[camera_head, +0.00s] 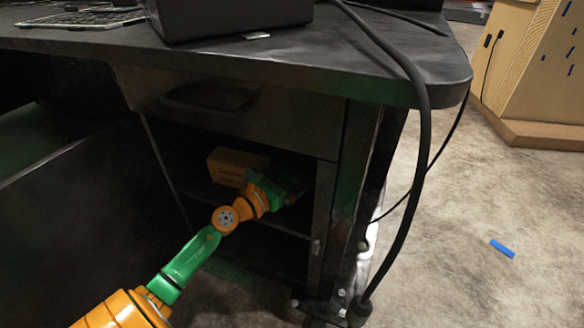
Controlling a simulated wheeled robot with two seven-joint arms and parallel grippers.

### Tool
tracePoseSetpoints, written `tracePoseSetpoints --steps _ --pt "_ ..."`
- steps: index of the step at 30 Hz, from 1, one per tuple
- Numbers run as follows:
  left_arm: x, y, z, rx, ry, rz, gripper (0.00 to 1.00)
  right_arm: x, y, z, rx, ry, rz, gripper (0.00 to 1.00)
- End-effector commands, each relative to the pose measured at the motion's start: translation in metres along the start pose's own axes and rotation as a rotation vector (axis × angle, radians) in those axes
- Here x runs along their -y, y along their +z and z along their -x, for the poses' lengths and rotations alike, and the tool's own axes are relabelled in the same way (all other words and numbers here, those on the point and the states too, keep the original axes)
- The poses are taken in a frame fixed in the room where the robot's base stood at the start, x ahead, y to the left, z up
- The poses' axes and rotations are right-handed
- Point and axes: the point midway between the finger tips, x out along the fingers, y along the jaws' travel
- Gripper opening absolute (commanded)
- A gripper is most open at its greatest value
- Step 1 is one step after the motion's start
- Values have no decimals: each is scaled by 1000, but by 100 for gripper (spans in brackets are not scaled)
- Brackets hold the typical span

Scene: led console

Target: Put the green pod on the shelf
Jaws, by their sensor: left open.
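The shelf (285,228) is a dark board inside the open cabinet under the desk. My left arm comes in from the lower left, and my left gripper (292,188) is inside the upper compartment, above the shelf. Its dark fingers are hard to make out against the shadow, but it is open. I cannot pick out a green pod; the green parts near the gripper look like parts of my own arm. My right gripper is not in view.
An orange-brown box (232,167) stands at the back left of the shelf. A drawer (280,120) is above the opening. A thick black cable (421,150) hangs over the desk (330,60). Clear floor with a blue strip (502,248) lies to the right.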

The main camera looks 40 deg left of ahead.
Motion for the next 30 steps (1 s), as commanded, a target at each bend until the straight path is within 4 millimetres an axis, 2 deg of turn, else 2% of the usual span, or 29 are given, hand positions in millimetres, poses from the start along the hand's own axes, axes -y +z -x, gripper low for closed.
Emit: tracePoseSetpoints --steps 5,12,18,22,30 --pt "0 -2 25 -4 0 1 100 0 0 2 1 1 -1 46" --pt "0 -4 78 -3 2 5 100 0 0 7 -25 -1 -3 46" --pt "0 -2 111 -1 2 3 100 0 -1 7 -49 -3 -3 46" --pt "0 0 119 0 0 1 100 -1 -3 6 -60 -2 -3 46" --pt "0 0 120 0 0 0 100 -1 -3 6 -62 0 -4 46"
